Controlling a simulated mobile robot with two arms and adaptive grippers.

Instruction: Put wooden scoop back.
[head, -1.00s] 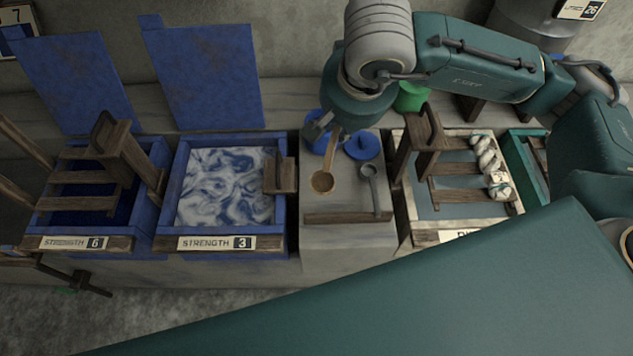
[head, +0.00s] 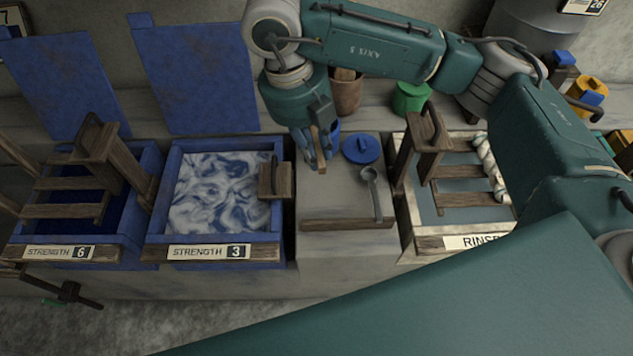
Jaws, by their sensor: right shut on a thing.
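My left gripper is not in view.
A blue lid (head: 362,148) lies beside the gripper. A green pot (head: 410,97) stands behind. The Strength 3 vat (head: 213,239) is left, the rinse vat (head: 428,232) right.

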